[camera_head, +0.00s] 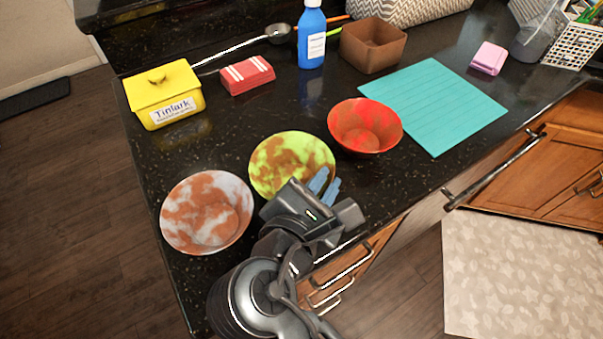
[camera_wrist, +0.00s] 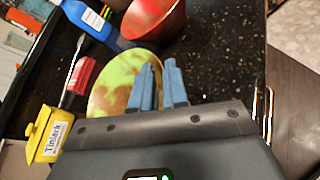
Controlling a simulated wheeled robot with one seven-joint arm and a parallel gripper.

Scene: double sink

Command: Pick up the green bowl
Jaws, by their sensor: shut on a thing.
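The green bowl (camera_head: 285,160), yellow-green with brown patches, is on the black counter between a white-brown bowl (camera_head: 206,211) and a red bowl (camera_head: 366,127). My gripper (camera_head: 326,183) is at the green bowl's near right rim, with its blue fingers shut on that rim. In the wrist view the fingers (camera_wrist: 160,80) straddle the edge of the green bowl (camera_wrist: 118,76), and one covers part of it. I cannot tell whether the bowl is clear of the counter.
A yellow Tinlark box (camera_head: 163,92), a red packet (camera_head: 247,75), a blue bottle (camera_head: 311,38) and a brown square container (camera_head: 373,46) stand behind. A teal mat (camera_head: 433,103) and a pink block (camera_head: 488,58) lie to the right. The white-brown bowl is close by.

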